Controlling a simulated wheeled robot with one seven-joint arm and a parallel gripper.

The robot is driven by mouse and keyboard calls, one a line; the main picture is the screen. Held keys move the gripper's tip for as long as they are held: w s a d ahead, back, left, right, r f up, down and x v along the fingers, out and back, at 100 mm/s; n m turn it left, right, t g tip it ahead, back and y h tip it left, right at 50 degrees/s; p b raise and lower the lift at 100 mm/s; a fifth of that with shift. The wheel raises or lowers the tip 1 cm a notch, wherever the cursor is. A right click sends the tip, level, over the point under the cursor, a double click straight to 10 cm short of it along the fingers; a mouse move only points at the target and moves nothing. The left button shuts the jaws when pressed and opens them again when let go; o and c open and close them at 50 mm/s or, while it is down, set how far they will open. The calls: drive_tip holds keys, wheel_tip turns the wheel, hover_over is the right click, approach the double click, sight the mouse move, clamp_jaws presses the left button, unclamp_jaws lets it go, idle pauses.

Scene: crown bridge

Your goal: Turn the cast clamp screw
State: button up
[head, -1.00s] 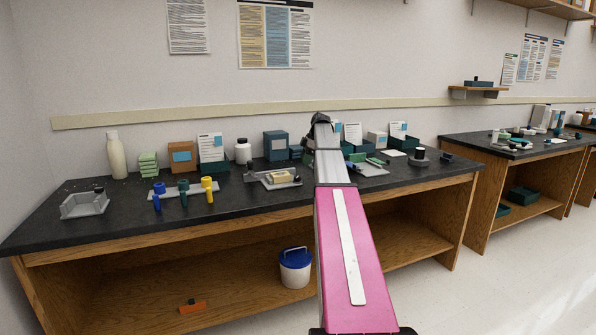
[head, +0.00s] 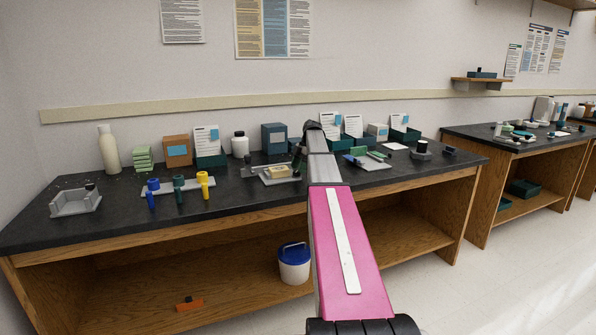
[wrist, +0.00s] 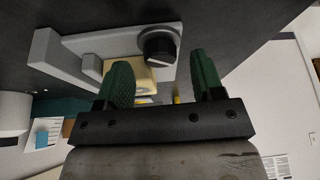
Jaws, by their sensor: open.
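The grey cast clamp (wrist: 95,42) lies on the dark bench top, with a cream block (wrist: 130,76) in it. Its black round screw knob (wrist: 159,46) has a pale line across its face in the wrist view. My gripper (wrist: 160,82) is open, its two green fingers apart and empty. In the wrist picture the knob shows just above the gap between the fingertips; I cannot tell the distance. In the head view the clamp (head: 284,180) and its cream block (head: 276,172) are left of my arm's end, and my gripper is mostly hidden.
Left of the clamp stands a rack (head: 165,191) with blue, green and yellow handled pieces. Behind are a teal box (head: 274,138), a white jar (head: 240,145) and card trays. Right of my arm lies a grey plate (head: 374,164) with green parts. A white bucket (head: 294,268) is below.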

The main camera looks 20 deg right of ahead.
drive_tip(key=shift+x, duration=0.8)
drive_tip(key=shift+c, duration=0.3)
drive_tip(key=c, duration=0.9)
drive_tip(key=shift+o, duration=0.2)
drive_tip(key=shift+m, duration=0.3)
drive_tip(key=m, duration=0.2)
drive_tip(key=m+t, duration=0.2)
drive_tip(key=m, duration=0.1)
drive_tip(key=shift+s+a+m, duration=0.1)
drive_tip(key=shift+s+m, duration=0.2)
drive_tip(key=m+t, duration=0.1)
drive_tip(key=m, duration=0.2)
drive_tip(key=m+t+h, duration=0.1)
drive_tip(key=m, duration=0.1)
drive_tip(key=shift+m+h, duration=0.3)
drive_tip(key=shift+m, duration=0.4)
